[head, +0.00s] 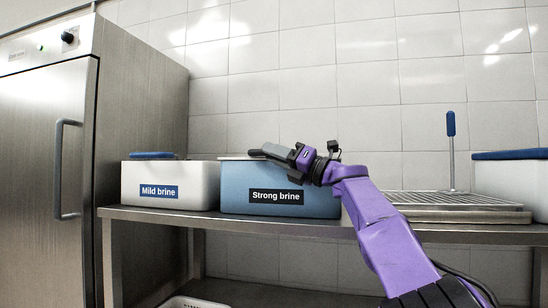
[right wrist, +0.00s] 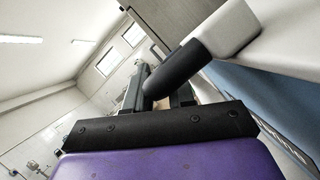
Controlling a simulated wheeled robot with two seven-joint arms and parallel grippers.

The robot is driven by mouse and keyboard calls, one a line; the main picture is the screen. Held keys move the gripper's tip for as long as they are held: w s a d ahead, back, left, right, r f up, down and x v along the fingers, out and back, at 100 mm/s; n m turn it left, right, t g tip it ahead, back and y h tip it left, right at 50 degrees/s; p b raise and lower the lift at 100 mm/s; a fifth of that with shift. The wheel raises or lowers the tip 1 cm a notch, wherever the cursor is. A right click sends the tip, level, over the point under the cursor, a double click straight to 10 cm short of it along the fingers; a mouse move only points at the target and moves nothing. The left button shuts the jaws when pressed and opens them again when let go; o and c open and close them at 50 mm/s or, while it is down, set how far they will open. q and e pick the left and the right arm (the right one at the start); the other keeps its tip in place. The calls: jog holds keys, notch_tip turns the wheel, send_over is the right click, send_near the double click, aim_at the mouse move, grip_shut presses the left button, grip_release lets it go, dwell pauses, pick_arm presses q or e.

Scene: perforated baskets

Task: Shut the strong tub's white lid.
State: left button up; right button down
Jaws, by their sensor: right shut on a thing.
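The strong tub (head: 240,188) is a blue box labelled "Strong brine" in the middle of the shelf. Its white lid (head: 232,158) shows as a thin pale edge along the top. My left gripper is out of view.
A white "Mild brine" tub (head: 140,187) with a blue lid stands just left. A steel cabinet (head: 45,170) is at the far left. A wire rack (head: 440,200) and another white tub (head: 515,176) with a blue lid are on the right. The tiled wall is behind.

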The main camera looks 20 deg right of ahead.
jog(key=shift+w+f, duration=0.1)
jog(key=shift+f, duration=0.15)
jog(key=c, duration=1.1)
grip_release()
jog(key=shift+d, duration=0.1)
jog(key=shift+o, duration=0.2)
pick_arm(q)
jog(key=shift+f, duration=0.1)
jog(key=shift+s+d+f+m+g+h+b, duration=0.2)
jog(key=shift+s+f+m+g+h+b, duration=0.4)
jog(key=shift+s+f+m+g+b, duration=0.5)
pick_arm(e)
jog(key=v, duration=1)
jog(key=shift+d, duration=0.15)
